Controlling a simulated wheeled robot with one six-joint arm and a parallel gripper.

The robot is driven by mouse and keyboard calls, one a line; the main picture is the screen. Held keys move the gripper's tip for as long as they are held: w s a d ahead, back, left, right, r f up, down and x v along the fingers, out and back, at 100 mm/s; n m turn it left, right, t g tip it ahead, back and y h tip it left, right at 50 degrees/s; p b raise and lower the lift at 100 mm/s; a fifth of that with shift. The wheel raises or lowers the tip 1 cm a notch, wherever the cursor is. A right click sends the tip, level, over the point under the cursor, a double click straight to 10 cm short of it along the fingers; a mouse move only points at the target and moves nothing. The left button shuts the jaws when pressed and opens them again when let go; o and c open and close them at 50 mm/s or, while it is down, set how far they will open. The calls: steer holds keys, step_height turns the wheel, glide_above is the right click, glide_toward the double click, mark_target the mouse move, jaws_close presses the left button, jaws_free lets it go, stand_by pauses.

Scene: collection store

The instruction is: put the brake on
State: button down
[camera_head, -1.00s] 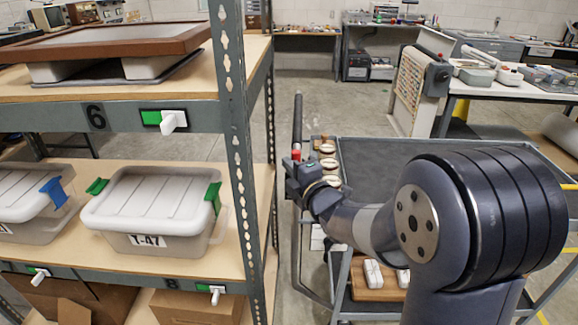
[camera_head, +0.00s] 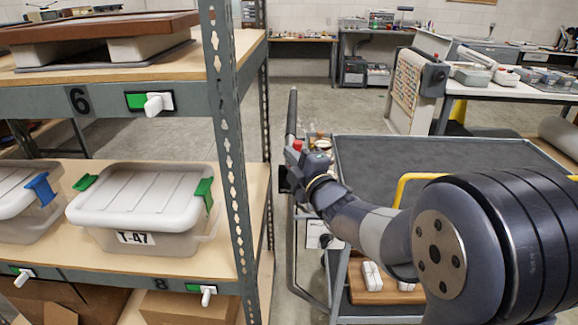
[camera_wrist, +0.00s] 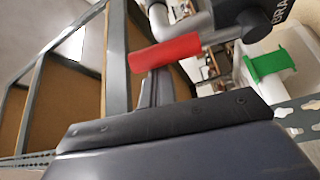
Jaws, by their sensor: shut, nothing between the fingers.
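The brake lever has a red grip (camera_wrist: 165,53) on a grey rod and lies just beyond my gripper in the wrist view. A dark block (camera_wrist: 268,14) beside it carries lettering, of which "BRA" shows. In the head view only a small red spot of the lever (camera_head: 297,145) shows, by the upright handle of the grey cart (camera_head: 440,155). My gripper (camera_wrist: 165,120) is shut and empty, close to the red grip. In the head view it is at the cart's left end, partly hidden by my wrist. I cannot tell whether it touches the lever.
A shelf rack post (camera_head: 228,150) stands close to the left of my gripper. A lidded bin marked T-47 (camera_head: 140,210) sits on the shelf. A yellow bar (camera_head: 412,178) rises by the cart. Bare floor (camera_head: 340,100) lies behind.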

steer(key=d+f+m+t+h+b, duration=0.2)
steer(key=d+m+t+b, duration=0.3)
steer(key=m+b, duration=0.5)
steer(key=d+f+b, duration=0.1)
steer(key=b, duration=0.7)
steer(key=shift+d+f+m+h, duration=0.3)
steer(key=shift+m, duration=0.1)
steer(key=shift+s, duration=0.1)
steer(key=shift+r, duration=0.1)
